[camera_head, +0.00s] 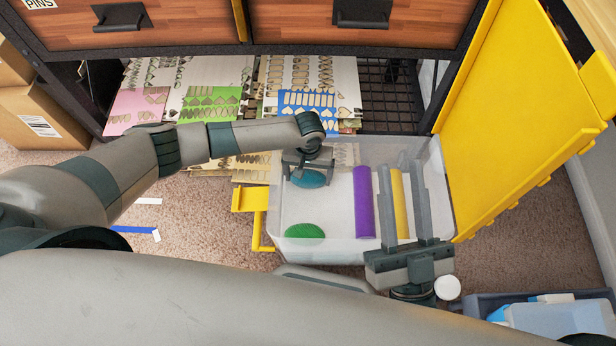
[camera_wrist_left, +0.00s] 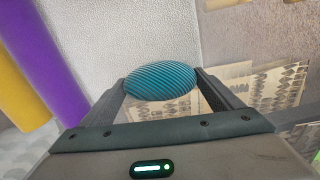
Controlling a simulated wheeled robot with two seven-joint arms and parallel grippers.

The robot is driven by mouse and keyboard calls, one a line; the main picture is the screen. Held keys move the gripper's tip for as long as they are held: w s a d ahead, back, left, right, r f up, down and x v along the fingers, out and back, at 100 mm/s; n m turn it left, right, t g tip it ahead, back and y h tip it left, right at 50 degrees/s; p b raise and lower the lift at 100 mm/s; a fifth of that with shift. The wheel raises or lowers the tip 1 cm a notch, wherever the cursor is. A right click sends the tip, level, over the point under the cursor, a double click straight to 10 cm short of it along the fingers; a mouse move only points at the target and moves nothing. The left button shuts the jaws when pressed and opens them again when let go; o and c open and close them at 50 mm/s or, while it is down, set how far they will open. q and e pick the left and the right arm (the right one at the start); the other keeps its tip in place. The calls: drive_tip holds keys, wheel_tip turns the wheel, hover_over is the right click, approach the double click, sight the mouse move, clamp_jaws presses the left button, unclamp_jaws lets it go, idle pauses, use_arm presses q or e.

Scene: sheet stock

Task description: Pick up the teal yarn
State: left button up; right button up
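The teal yarn (camera_head: 308,179) is an oval ball in the back left part of a clear bin (camera_head: 345,247). My left gripper (camera_head: 308,168) is down over it from behind. In the left wrist view the teal yarn (camera_wrist_left: 160,81) fills the space between the fingertips, and both ends meet the fingers; the gripper appears shut on it. I cannot tell whether the yarn is clear of the bin floor.
The bin also holds a green yarn (camera_head: 304,231), a purple roll (camera_head: 363,203) and a yellow roll (camera_head: 398,205). A yellow panel (camera_head: 525,110) stands to the right. Patterned sheets (camera_head: 215,95) lie on a rack behind. A blue-grey tray (camera_head: 545,315) is at front right.

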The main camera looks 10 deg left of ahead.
sight(308, 174)
use_arm(q)
drive_tip(key=shift+r, duration=0.2)
drive_tip(key=shift+r, duration=0.15)
wheel_tip(308, 174, up, 4)
drive_tip(key=shift+f+p, duration=0.1)
drive_tip(key=shift+p, duration=0.9)
drive_tip(key=s+d+r+p, duration=0.3)
drive_tip(key=s+d+r, duration=0.3)
drive_tip(key=s, duration=0.3)
drive_tip(key=shift+s+d+r+p, duration=0.2)
drive_tip(key=shift+d+r+p, duration=0.1)
drive_tip(key=shift+d, duration=0.15)
use_arm(e)
drive_tip(key=d+f+g+h, duration=0.3)
drive_tip(key=f+g, duration=0.8)
drive_tip(key=f, duration=0.7)
drive_tip(key=shift+w+d+f+g+h, duration=0.2)
drive_tip(key=shift+w+g+h, duration=0.2)
drive_tip(key=shift+h, duration=0.2)
use_arm(q)
drive_tip(key=shift+r, duration=0.1)
use_arm(e)
drive_tip(key=shift+d, duration=0.1)
